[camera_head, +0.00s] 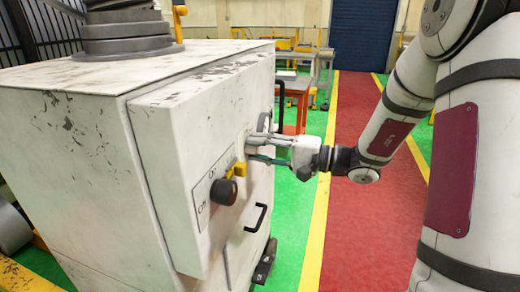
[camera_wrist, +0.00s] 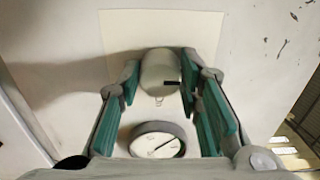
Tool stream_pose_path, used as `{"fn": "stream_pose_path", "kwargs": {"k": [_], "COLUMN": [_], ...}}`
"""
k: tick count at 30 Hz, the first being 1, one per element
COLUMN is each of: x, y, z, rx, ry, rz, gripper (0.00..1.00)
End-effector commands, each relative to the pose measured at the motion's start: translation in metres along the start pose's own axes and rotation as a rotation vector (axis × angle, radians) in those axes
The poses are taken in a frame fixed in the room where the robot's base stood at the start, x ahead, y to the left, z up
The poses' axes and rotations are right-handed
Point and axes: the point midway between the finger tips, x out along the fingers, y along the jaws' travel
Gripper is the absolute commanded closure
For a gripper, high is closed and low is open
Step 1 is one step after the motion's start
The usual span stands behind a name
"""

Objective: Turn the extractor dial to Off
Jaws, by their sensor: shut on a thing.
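A pale grey round dial (camera_wrist: 160,68) with a dark mark low on its right side sits on a light plate (camera_wrist: 112,38) in the wrist view. My gripper (camera_wrist: 159,84) has its teal-padded fingers on either side of this dial and is shut on it. In the head view my gripper (camera_head: 249,148) reaches from the right to the front of the white cabinet (camera_head: 160,140), and its fingers hide the dial there. No readable label shows by the dial, so I cannot tell its setting.
A round gauge (camera_wrist: 158,141) lies close to the dial between my fingers. A black knob (camera_head: 224,191) on an ON-marked plate and a yellow part (camera_head: 237,169) stick out nearer the head camera. Black handles (camera_head: 257,217) project from the cabinet. The red floor lane (camera_head: 345,220) is clear.

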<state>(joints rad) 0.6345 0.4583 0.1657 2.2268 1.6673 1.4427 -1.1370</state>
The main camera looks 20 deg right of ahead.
Motion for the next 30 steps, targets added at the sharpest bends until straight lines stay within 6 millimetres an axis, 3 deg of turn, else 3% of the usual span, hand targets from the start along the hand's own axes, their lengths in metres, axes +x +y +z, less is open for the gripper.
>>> {"fn": "stream_pose_path", "kwargs": {"k": [3,4,6,7,16,20,30], "x": [0.000,0.000,0.000,0.000,-0.001,-0.010,-0.075], "y": [0.001,0.001,0.001,0.001,0.001,0.000,0.001], "z": [0.001,0.001,0.001,0.001,0.000,-0.001,-0.001], "rx": [0.002,0.002,0.002,0.002,0.002,0.001,0.002], "ry": [-0.003,-0.003,-0.002,-0.002,-0.001,0.001,0.003], "rz": [0.002,0.002,0.002,0.002,0.001,0.000,0.001], "gripper": [0.96,0.66,0.50,0.47,0.47,0.47,0.47]}}
